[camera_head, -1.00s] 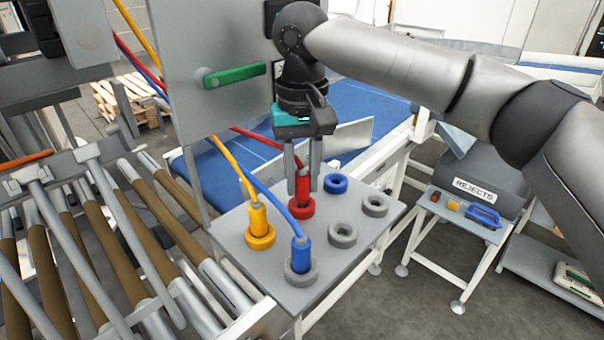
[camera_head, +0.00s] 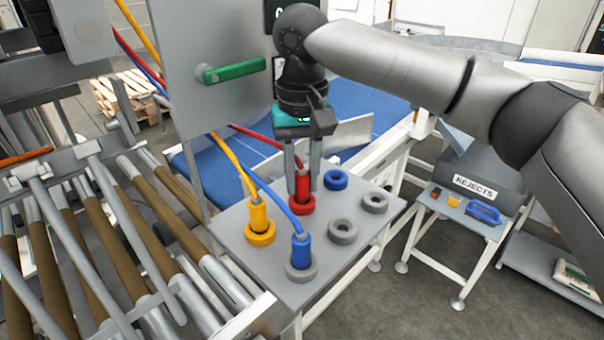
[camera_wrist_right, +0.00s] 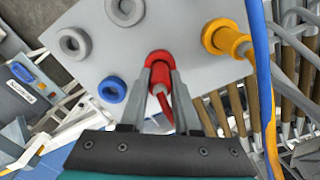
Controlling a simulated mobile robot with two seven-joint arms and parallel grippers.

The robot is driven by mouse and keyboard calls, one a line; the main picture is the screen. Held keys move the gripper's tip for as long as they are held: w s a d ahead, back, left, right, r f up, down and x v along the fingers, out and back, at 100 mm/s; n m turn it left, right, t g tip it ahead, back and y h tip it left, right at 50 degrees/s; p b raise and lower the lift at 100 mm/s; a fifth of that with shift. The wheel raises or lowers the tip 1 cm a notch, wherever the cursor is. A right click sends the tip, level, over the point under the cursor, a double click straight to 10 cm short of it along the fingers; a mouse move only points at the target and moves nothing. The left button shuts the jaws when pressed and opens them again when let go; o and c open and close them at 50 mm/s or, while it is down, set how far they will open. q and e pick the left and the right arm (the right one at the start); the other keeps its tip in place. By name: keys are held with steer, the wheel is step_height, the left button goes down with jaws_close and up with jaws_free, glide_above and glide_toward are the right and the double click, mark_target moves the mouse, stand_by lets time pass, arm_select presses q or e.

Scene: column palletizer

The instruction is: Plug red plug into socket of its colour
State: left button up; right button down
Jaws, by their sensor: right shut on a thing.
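The red plug (camera_head: 303,186) stands upright at the red socket ring (camera_head: 301,207) on the grey panel, its lower end inside the ring. Its red cable runs back to the upper left. My right gripper (camera_head: 304,179) points down with its two fingers shut around the red plug. In the right wrist view the red plug (camera_wrist_right: 158,65) is between the fingers, over the red ring (camera_wrist_right: 159,57). How deep the plug sits is hidden by the ring. My left gripper is not in view.
A yellow plug (camera_head: 258,216) stands in a yellow ring and a blue plug (camera_head: 300,248) in a grey ring, close in front. The blue socket (camera_head: 336,180) and two grey sockets (camera_head: 343,231) (camera_head: 374,202) are empty. Yellow and blue cables pass left of my gripper.

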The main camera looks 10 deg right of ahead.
steer(key=shift+f, duration=0.2)
steer(key=c, duration=0.6)
jaws_free()
steer(key=shift+o, duration=0.2)
